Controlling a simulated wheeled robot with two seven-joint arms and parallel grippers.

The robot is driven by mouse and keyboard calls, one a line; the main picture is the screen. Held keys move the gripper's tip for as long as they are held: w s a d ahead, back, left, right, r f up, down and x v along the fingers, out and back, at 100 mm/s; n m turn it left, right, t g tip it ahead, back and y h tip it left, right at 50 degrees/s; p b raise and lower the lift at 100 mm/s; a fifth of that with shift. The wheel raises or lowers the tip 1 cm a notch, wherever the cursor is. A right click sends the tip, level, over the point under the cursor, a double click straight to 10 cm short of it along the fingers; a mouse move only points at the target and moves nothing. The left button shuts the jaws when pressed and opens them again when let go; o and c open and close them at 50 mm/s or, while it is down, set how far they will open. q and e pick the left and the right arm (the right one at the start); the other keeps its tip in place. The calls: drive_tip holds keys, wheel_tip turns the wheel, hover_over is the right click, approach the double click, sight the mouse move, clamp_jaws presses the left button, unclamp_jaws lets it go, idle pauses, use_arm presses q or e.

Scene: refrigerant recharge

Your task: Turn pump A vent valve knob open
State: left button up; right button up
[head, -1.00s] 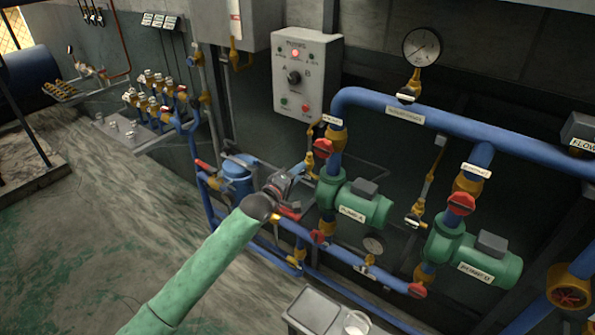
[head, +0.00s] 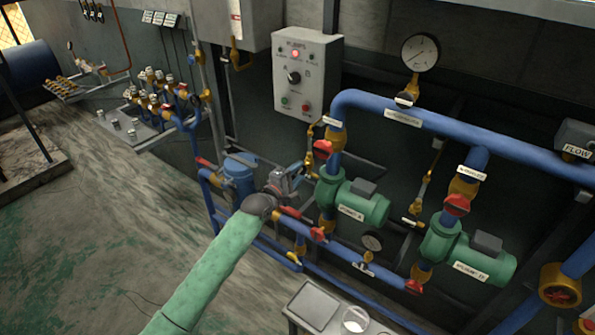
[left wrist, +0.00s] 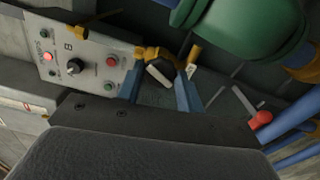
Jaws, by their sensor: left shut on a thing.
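Pump A (head: 353,205) is the green pump at the middle of the head view, with a blue pipe and yellow fittings above it. My left gripper (head: 306,172) is just left of it, beside the vertical pipe. In the left wrist view its two blue fingers stand on either side of a small dark knob with a pale bar (left wrist: 159,74), on a yellow fitting. The left gripper is shut on this knob, which I take to be the vent valve knob. The finger contact and how far the knob is turned are hard to make out. My right gripper is out of view.
A red valve handle (head: 322,149) is close above the gripper. The control box (head: 307,75) is on the wall behind, with a lit red lamp. A grey tray (head: 314,306) is at the bottom. The floor at left is clear.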

use_arm(q)
drive_tip(key=shift+r, duration=0.15)
drive_tip(key=n+p, duration=0.2)
drive_tip(key=n, duration=0.2)
drive_tip(key=shift+p, duration=0.3)
drive_tip(key=o, duration=1)
drive_tip(key=shift+s+a, duration=0.1)
drive_tip(key=shift+p+v, duration=0.8)
drive_tip(key=shift+v, duration=2.65)
